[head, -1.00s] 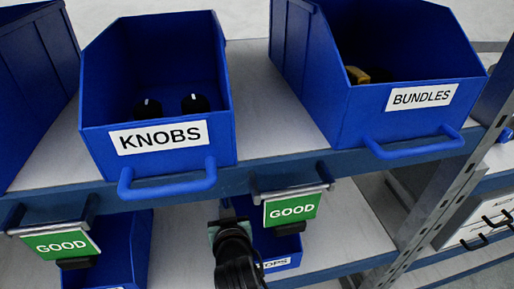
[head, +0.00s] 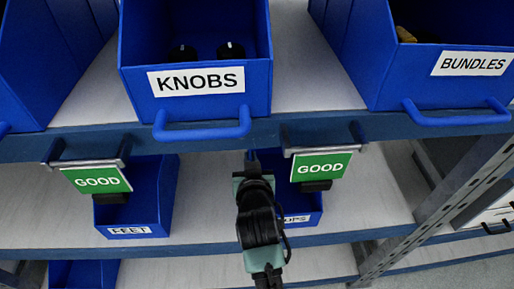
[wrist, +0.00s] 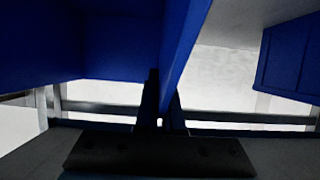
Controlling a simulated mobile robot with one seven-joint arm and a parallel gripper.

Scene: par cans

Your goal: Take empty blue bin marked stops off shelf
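The blue stops bin (head: 307,203) sits on the lower shelf under a green GOOD sign. Its white label (head: 296,219) is partly hidden by my arm, so only the end of the word shows. The inside I can see looks dark, with no contents visible. My gripper (head: 252,160) is at the bin's left side in the head view. In the wrist view, my gripper (wrist: 163,105) has its fingers close together, one on each side of a thin blue bin wall (wrist: 187,45). It looks shut on that wall.
The knobs bin (head: 200,106) and bundles bin (head: 440,88) stand on the upper shelf above. The feet bin (head: 150,205) is to the left on the lower shelf. Green GOOD signs (head: 322,166) hang from the upper shelf edge (head: 350,128). A metal post (head: 440,215) rises at right.

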